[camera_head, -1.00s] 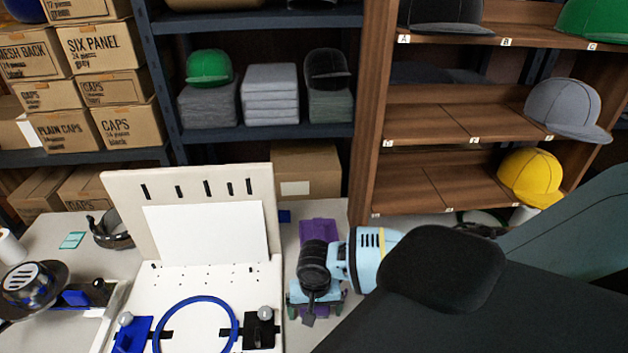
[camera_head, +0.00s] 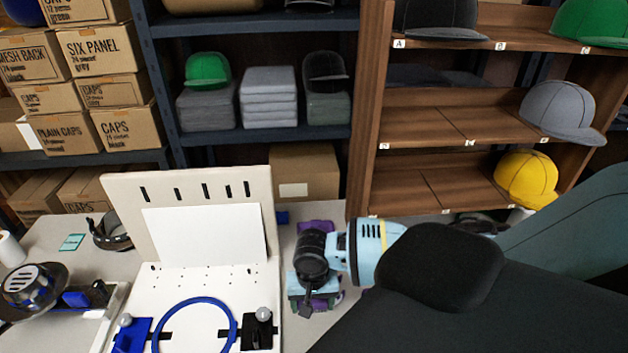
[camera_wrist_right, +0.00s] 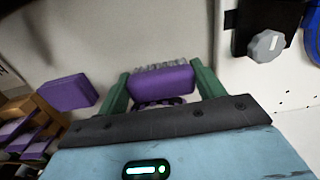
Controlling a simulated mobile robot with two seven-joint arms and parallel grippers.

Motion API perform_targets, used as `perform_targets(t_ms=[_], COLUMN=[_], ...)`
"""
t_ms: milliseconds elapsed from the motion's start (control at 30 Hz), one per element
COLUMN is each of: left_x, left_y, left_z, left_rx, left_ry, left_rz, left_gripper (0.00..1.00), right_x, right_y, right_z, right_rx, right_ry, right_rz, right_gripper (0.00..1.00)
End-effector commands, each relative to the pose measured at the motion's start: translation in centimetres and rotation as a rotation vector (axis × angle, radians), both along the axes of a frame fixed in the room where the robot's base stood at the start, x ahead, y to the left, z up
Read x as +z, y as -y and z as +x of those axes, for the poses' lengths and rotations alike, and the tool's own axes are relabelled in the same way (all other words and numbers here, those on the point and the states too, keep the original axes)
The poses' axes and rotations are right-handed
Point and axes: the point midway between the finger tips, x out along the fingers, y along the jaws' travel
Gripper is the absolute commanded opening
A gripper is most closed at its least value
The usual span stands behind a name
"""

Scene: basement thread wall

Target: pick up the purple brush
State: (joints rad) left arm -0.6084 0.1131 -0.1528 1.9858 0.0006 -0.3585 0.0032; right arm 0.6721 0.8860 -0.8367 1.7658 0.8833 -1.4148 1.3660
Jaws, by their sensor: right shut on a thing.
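The purple brush (camera_wrist_right: 163,80), with pale bristles along one edge, sits between the two green fingers of my right gripper (camera_wrist_right: 162,84) in the right wrist view. The gripper is shut on it. In the head view my right gripper (camera_head: 316,298) is just right of the white board, and bits of purple (camera_head: 334,301) show beside it; the wrist hides most of the brush there. I cannot tell whether the brush is clear of the table. My left gripper is not in view.
A second purple block (camera_wrist_right: 68,93) lies beside the gripper in the wrist view. The white hooping board (camera_head: 205,280) with a blue ring (camera_head: 233,325) stands close to the left. Wooden cap shelves (camera_head: 440,125) rise behind. Table space between board and gripper is narrow.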

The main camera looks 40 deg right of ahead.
Motion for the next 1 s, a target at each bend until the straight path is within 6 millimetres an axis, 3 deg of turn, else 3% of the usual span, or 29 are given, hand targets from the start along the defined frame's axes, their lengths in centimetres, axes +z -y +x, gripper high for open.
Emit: perform_targets(t_ms=[100,300,700,733,867,1000], left_x=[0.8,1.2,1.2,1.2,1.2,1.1], left_y=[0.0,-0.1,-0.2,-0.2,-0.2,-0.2], left_z=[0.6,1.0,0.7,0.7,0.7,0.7], left_rx=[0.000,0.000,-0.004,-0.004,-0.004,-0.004], left_ry=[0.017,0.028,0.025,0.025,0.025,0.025], left_rz=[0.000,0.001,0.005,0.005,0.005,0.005], left_gripper=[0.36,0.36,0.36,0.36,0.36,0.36], right_x=[2.7,5.5,6.4,6.4,6.4,6.8], right_y=[0.0,0.0,0.0,0.0,0.0,-0.4], right_z=[0.2,0.1,0.0,0.0,0.0,0.2], right_rx=[0.001,-0.001,-0.001,-0.001,-0.001,0.014], right_ry=[0.007,0.003,0.001,0.001,0.001,0.002], right_rz=[0.001,0.001,0.001,0.001,0.001,0.002], right_gripper=[0.45,0.45,0.45,0.66,0.50,0.50])
